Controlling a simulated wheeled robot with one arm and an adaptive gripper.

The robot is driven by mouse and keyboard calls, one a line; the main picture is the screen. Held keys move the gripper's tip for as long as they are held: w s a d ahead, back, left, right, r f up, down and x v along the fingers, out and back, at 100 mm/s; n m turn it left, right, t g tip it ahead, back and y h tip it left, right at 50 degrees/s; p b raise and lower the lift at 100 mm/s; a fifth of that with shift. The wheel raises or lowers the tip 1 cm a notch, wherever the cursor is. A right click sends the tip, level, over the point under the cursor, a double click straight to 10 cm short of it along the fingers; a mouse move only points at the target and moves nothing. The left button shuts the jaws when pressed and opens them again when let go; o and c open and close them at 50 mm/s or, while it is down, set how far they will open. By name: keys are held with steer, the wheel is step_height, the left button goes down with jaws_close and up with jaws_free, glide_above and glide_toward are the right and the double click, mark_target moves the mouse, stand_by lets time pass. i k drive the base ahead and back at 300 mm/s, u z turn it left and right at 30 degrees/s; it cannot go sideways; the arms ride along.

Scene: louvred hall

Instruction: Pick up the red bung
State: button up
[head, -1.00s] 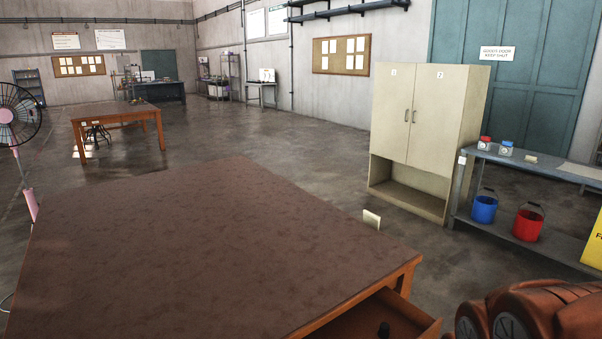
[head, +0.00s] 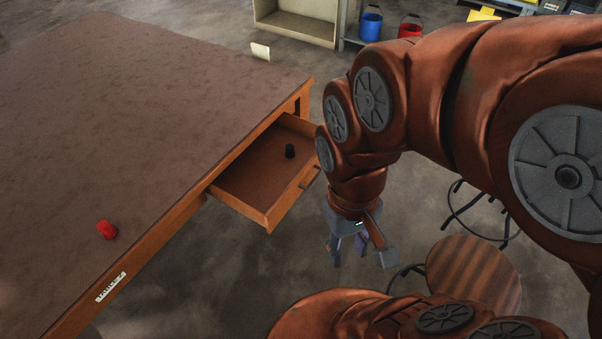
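The red bung (head: 107,230) lies on the brown table top (head: 150,130), near its front edge and above a small white label. It is a short red cylinder and seems to lie on its side. My gripper (head: 358,252) hangs pointing down to the right of the table, beyond the open drawer and well apart from the bung. Its fingers look spread, with nothing seen between them.
A round wooden stool (head: 473,275) stands right of my gripper. Blue (head: 371,24) and red (head: 410,27) buckets stand at the back. The table top around the red bung is clear.

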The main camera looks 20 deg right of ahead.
mark_target(108, 231)
steer(key=u, duration=1.9)
steer(key=i, duration=0.75)
steer(key=u, duration=0.55)
